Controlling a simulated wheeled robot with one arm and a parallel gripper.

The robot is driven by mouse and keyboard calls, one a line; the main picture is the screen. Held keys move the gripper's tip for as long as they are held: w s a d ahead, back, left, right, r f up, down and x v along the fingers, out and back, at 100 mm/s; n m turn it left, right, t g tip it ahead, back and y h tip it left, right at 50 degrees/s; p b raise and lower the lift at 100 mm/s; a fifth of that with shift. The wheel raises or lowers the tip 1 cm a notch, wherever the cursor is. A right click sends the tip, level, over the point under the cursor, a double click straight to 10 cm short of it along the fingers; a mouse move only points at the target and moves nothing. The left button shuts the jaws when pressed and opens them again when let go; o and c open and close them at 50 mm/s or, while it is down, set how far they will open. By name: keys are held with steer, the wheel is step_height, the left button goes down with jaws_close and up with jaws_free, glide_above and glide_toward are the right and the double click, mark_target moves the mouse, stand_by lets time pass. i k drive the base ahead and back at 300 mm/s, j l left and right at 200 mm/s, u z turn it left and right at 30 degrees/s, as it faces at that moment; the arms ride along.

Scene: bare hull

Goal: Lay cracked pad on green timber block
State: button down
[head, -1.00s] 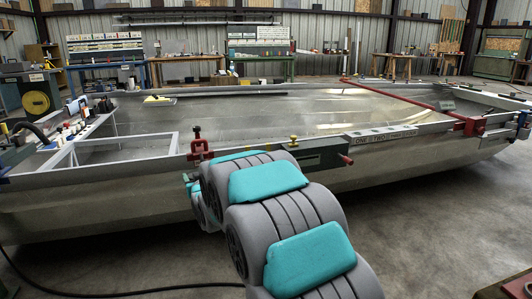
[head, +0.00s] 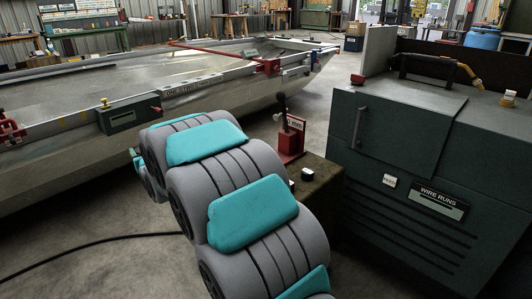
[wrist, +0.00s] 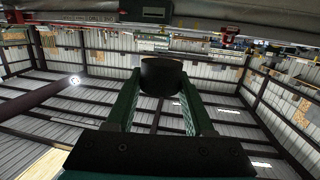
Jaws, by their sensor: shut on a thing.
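In the wrist view my gripper (wrist: 160,95) has its two green fingers closed on a dark, round, short cylinder-like pad (wrist: 162,74). I cannot make out a crack on it from here. In the head view my arm reaches away toward the hull, and the gripper and pad are hidden behind it. I cannot pick out a green timber block for certain in either view.
The metal hull (head: 200,92) lies at left, with a green box (head: 130,114) on its near rail. A large dark green cabinet (head: 420,160) fills the right. Before it, a low brown stand (head: 318,190) bears a red lever fixture (head: 291,138). Concrete floor lies between.

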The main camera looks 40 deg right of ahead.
mark_target(324, 165)
steer(key=k+l+z, duration=0.3)
steer(key=k+l, duration=0.15)
steer(key=l, duration=0.15)
steer(key=k+l+z, duration=0.15)
steer(key=l, duration=0.2)
steer(key=k+l+z, duration=0.1)
steer(key=k+l, duration=0.15)
steer(key=k+l+z, duration=0.15)
steer(key=l, duration=0.35)
steer(key=k+l+z, duration=0.15)
steer(key=l, duration=0.25)
steer(key=i, duration=1)
